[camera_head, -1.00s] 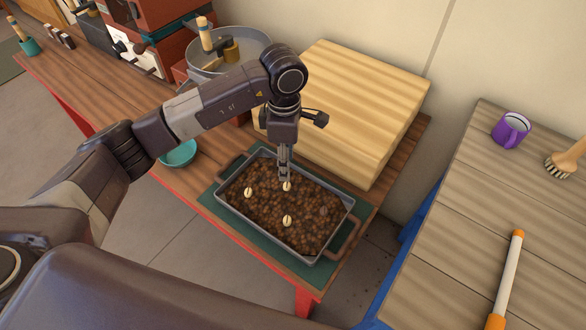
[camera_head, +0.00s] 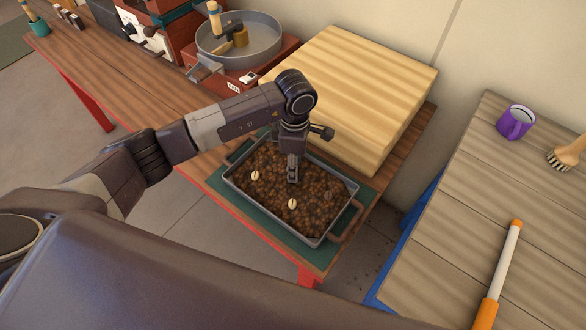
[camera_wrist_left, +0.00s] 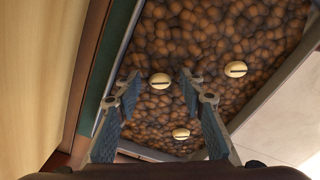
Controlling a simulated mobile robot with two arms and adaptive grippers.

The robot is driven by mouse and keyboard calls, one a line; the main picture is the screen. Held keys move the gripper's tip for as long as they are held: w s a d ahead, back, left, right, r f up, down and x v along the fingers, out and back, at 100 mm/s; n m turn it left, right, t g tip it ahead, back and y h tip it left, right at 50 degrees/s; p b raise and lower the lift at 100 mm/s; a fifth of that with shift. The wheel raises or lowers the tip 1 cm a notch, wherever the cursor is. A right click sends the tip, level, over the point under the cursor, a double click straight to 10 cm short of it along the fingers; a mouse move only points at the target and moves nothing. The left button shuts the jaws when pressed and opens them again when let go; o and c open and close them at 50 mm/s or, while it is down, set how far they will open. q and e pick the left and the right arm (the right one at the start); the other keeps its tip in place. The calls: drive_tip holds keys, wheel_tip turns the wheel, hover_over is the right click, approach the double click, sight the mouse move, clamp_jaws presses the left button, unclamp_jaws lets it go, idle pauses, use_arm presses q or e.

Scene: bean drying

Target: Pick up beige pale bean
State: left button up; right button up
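A grey metal tray (camera_head: 268,214) full of roasted brown beans sits on the workbench. In the head view two pale beige beans show on the brown ones, one pale bean at the left (camera_head: 255,175) and one nearer the front (camera_head: 292,203). My left gripper (camera_head: 292,181) points down, low over the middle of the tray, and covers the third. In the left wrist view my left gripper's fingers (camera_wrist_left: 160,84) are open, with one pale bean (camera_wrist_left: 160,80) seen between the tips. The other two lie to the right and below. I cannot tell whether the fingers touch beans. My right gripper is not in view.
A large pale wooden block (camera_head: 350,85) stands close behind the tray. A round metal pan (camera_head: 265,50) on a red machine is farther left. A table at the right holds a purple mug (camera_head: 515,122), a brush (camera_head: 568,154) and an orange-handled tool (camera_head: 503,265).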

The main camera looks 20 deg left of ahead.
use_arm(q)
drive_tip(key=c, duration=0.5)
drive_tip(key=shift+c, duration=0.5)
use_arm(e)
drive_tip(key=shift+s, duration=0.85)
use_arm(q)
drive_tip(key=shift+r, duration=0.15)
